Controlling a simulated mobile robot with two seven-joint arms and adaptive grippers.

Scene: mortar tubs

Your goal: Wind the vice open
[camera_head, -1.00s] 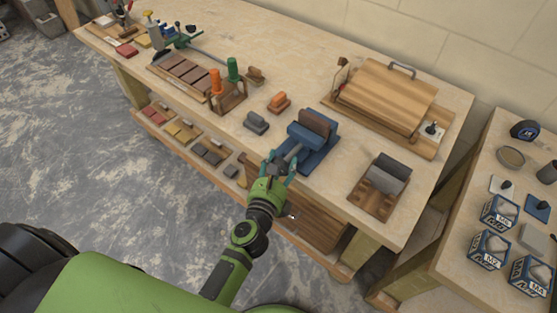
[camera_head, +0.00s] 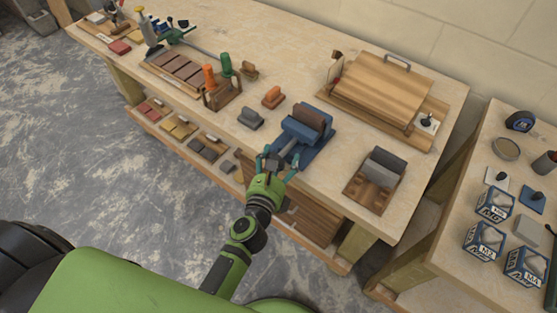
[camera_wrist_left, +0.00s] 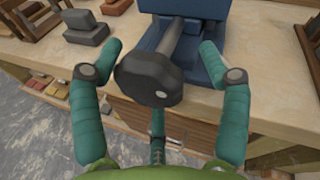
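The blue vice (camera_head: 304,131) stands at the front edge of the workbench, with a brown block (camera_head: 311,113) at its jaws. Its screw runs toward me and ends in a dark grey handle (camera_wrist_left: 150,76), which fills the middle of the left wrist view. My left gripper (camera_head: 278,163) is in front of the vice. In the left wrist view its teal fingers (camera_wrist_left: 162,48) are spread on both sides of the handle and screw, with visible gaps. A third finger shows below the handle. The vice's upper part is cut off in that view. My right gripper is not in view.
A grey block (camera_head: 250,118) and an orange block (camera_head: 272,97) lie left of the vice. A wooden stand with grey blocks (camera_head: 376,175) is to its right, and a wooden board with a handle (camera_head: 378,90) behind. Drawers lie below the bench edge.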

